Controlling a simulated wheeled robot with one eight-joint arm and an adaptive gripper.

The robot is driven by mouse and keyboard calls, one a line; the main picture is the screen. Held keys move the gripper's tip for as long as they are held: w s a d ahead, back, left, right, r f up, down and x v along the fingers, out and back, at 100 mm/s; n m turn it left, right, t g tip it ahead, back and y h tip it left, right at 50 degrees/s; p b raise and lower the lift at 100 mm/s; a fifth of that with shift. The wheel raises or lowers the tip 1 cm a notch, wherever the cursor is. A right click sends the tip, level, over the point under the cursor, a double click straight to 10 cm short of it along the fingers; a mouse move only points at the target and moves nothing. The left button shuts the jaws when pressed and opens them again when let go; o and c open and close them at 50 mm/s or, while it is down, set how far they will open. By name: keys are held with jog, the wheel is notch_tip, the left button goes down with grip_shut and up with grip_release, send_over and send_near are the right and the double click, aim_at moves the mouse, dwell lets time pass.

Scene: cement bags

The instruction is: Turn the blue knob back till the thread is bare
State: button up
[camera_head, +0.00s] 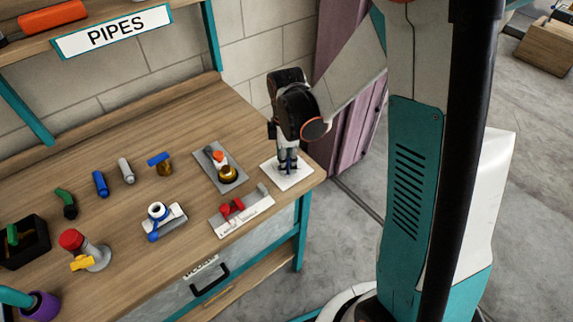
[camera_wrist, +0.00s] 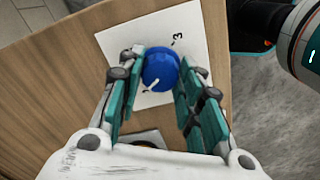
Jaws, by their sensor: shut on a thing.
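The blue knob (camera_wrist: 160,68) shows in the wrist view between the fingertips of my gripper (camera_wrist: 157,75), which is shut on it from both sides. A white pointer mark shows on the knob's near side. The knob stands over a white plate (camera_wrist: 112,40) with printed numbers, of which a 3 is readable. In the head view my gripper (camera_head: 288,160) points down over the white plate (camera_head: 299,178) at the bench's right corner. Only a little blue shows between the fingers there. The thread under the knob is hidden.
On the wooden bench (camera_head: 130,240), a grey plate with a brass fitting (camera_head: 228,174) and a white plate with a red valve (camera_head: 232,208) lie close left of my gripper. Several other pipe parts lie farther left. The bench's right edge is close by.

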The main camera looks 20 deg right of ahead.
jog(key=shift+n, duration=1.3)
jog(key=shift+n+b, duration=0.35)
jog(key=shift+n, duration=1.65)
jog(key=n, duration=0.2)
jog(key=shift+n+b, duration=0.3)
jog(key=shift+b, duration=0.05)
jog(key=shift+n, duration=0.7)
